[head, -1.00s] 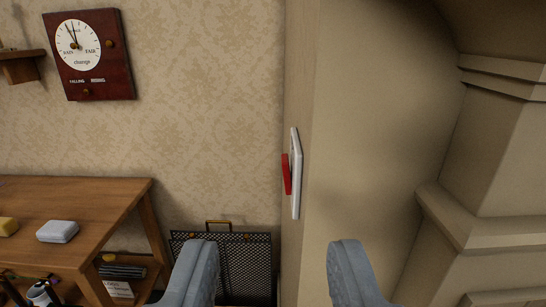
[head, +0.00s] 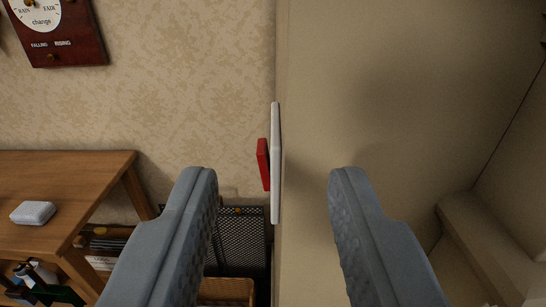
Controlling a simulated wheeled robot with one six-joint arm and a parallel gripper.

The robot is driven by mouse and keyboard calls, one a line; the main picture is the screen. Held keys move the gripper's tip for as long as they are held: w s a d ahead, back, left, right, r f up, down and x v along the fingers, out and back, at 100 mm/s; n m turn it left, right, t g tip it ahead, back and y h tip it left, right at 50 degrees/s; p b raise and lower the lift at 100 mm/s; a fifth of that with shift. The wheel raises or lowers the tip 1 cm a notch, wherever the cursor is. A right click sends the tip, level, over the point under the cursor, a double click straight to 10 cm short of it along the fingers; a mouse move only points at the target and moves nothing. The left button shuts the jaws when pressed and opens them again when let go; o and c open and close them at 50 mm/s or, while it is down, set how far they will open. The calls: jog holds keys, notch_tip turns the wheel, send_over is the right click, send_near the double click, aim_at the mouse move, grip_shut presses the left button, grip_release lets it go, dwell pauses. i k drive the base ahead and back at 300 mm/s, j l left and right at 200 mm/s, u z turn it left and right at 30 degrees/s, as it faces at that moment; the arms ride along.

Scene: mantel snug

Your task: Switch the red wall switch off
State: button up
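The red wall switch (head: 264,164) is a red rocker on a white plate (head: 276,165), seen nearly edge-on on the side face of the beige wall projection. The rocker juts out to the left of the plate, and its lower end seems to stand nearer the plate than its upper part. My gripper (head: 272,178) is open and empty, one grey finger on each side of the picture. The switch shows between the fingertips in the picture, beyond them. I see no contact with it.
A wooden table (head: 75,165) with a pale soap-like block (head: 33,212) stands at left. A black mesh screen (head: 240,240) stands low behind the gripper. A dark red barometer (head: 60,30) hangs upper left. A stone ledge (head: 485,235) juts out at lower right.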

aim_at(265, 165)
jog(key=z, duration=0.1)
jog(key=k+j+z, duration=0.15)
jog(key=j, duration=0.25)
jog(key=k+j+z, duration=0.2)
jog(key=j, duration=0.15)
jog(key=k+j+z, duration=0.15)
jog(key=j, duration=0.2)
